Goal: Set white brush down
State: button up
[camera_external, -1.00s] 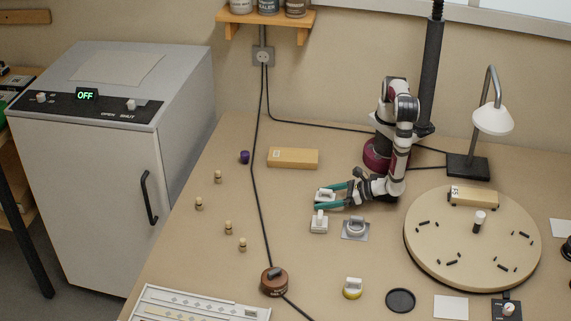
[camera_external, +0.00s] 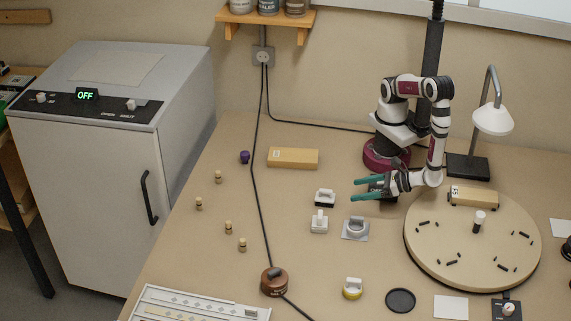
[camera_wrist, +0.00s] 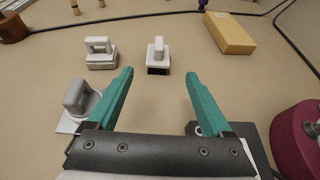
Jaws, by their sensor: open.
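The white brush (camera_external: 325,195) stands upright on the bench, dark bristles down and handle up. It also shows in the wrist view (camera_wrist: 158,50), straight ahead of the fingertips. My gripper (camera_external: 354,190) is open and empty, to the right of the brush with a clear gap between them. In the wrist view my gripper's two green fingers (camera_wrist: 160,74) are spread wide with bare bench between them.
A white handled block (camera_external: 319,223) stands just in front of the brush. A grey handled piece on a grey pad (camera_external: 355,229) is to its right. A tan box (camera_external: 293,158) lies behind. A round turntable (camera_external: 430,255) fills the right side. Open bench lies left of the brush.

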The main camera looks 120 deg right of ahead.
jog(key=s+d+r+m+g, duration=0.3)
jog(key=d+r+m+g, duration=0.75)
jog(key=m, duration=0.45)
jog(key=s+r+m+y, duration=0.6)
jog(key=m+y, duration=0.5)
jog(key=m, duration=0.6)
jog(key=shift+s+a+r+t, duration=0.2)
jog(key=shift+s+r+t, duration=0.2)
jog(key=shift+s, duration=0.5)
